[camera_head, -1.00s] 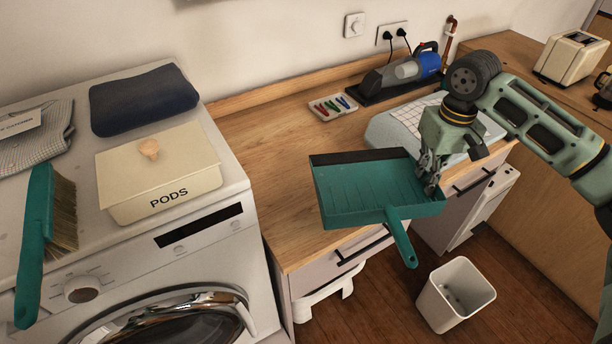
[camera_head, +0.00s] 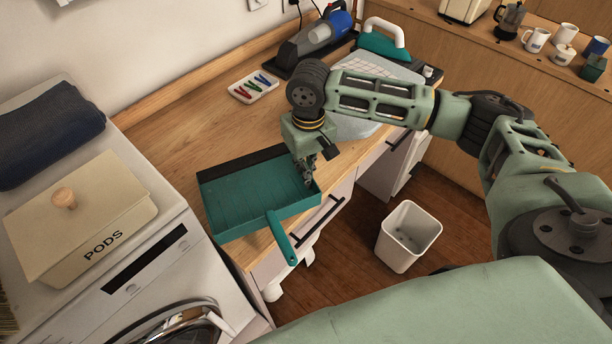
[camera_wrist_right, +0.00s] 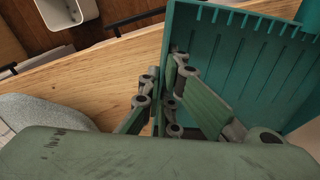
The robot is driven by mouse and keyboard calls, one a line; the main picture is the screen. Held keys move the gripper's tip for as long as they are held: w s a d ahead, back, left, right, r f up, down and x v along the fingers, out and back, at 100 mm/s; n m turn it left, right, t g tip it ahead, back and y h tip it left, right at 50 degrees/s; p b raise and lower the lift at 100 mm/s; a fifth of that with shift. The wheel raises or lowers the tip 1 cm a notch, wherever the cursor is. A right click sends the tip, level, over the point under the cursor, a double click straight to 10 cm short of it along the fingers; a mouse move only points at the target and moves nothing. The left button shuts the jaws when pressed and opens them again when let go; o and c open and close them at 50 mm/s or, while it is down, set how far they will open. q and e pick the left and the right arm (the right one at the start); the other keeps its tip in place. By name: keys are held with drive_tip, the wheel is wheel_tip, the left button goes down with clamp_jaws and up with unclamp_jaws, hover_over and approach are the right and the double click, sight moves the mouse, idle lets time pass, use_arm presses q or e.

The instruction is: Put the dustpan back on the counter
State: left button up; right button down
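The teal dustpan (camera_head: 250,198) is at the front of the wooden counter (camera_head: 190,142), close to the washing machine, with its handle sticking out past the front edge. It also shows in the right wrist view (camera_wrist_right: 240,60). I cannot tell whether it rests on the wood or is held just above it. My right gripper (camera_head: 306,178) is shut on the dustpan's right side wall. In the right wrist view the gripper's fingers (camera_wrist_right: 172,100) lie on both sides of that wall. My left gripper is not in view.
A tray of coloured pegs (camera_head: 253,87) and a handheld vacuum (camera_head: 316,40) stand at the back of the counter. A grey-green padded board (camera_head: 352,122) lies right of my gripper. The PODS box (camera_head: 80,215) sits on the washing machine. A white bin (camera_head: 408,236) stands on the floor.

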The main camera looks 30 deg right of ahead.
wheel_tip(320, 180, down, 2)
drive_tip(key=shift+s+f+p, duration=0.1)
drive_tip(key=shift+f+p, duration=0.05)
drive_tip(key=shift+p, duration=0.25)
drive_tip(key=shift+f, duration=0.8)
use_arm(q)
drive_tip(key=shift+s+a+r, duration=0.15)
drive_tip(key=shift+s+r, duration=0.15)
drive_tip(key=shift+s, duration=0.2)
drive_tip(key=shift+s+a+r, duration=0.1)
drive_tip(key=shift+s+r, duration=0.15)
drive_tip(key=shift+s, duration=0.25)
use_arm(e)
drive_tip(key=shift+f, duration=0.1)
drive_tip(key=c, duration=2)
unclamp_jaws()
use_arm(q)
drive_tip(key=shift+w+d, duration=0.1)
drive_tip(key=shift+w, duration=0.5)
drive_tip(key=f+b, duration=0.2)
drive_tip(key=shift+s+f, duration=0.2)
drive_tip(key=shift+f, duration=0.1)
use_arm(e)
wheel_tip(320, 180, up, 12)
drive_tip(key=shift+d+r, duration=0.1)
drive_tip(key=shift+d, duration=0.05)
